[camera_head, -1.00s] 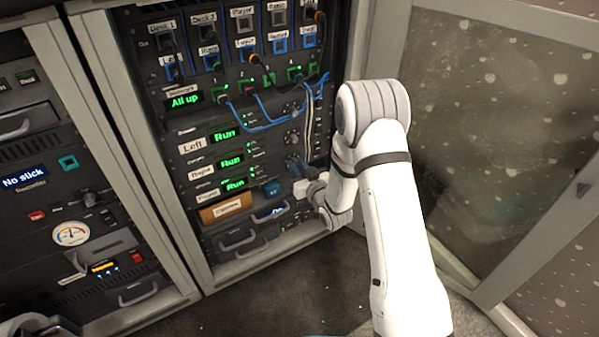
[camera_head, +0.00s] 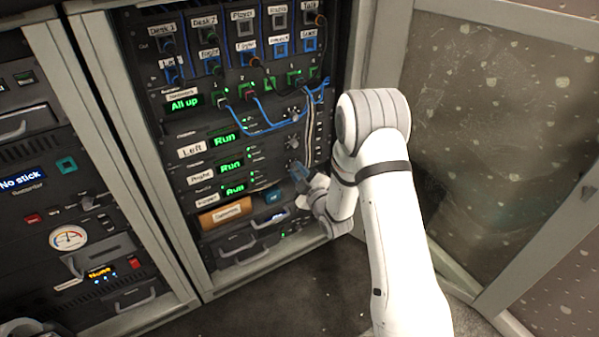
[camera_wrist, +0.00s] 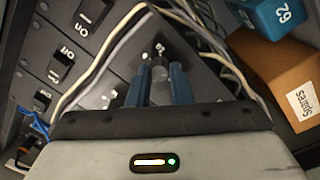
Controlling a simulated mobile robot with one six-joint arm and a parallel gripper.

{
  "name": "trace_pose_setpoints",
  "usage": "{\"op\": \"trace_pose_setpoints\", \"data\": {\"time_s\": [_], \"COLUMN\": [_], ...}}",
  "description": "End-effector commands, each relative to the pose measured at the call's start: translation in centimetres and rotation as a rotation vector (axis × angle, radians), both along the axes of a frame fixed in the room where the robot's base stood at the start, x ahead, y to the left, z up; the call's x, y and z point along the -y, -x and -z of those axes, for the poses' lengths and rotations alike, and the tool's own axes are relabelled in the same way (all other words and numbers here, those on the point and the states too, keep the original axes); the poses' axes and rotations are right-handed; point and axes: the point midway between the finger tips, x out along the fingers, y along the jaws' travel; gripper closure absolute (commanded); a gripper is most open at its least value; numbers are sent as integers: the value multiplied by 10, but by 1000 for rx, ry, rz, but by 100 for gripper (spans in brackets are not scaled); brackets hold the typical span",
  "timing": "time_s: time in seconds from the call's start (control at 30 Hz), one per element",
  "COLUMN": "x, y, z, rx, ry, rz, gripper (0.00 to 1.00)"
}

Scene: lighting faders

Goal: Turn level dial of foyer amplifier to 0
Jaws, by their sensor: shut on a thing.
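The dial's pointer and scale cannot be read.
Loose cables (camera_wrist: 105,50) run beside the fingers, close to several On switches (camera_wrist: 62,67). An orange box (camera_wrist: 275,75) labelled Spares and a blue box (camera_wrist: 272,16) lie at the right. A dusty glass door (camera_head: 500,140) stands right of my arm.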

Motion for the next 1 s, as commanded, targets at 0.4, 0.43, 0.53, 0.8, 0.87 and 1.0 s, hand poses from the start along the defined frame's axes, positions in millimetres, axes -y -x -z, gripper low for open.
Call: {"op": "trace_pose_setpoints", "data": {"time_s": [0.4,0.43,0.53,0.8,0.87,1.0], "x": [4,4,5,5,5,5], "y": [-3,-3,-3,-3,-3,-3], "z": [0,0,0,0,0,0], "rx": [102,104,110,114,114,114], "ry": [149,152,162,167,167,166], "rz": [12,13,13,13,13,13], "gripper": [100,100,100,100,100,76]}}
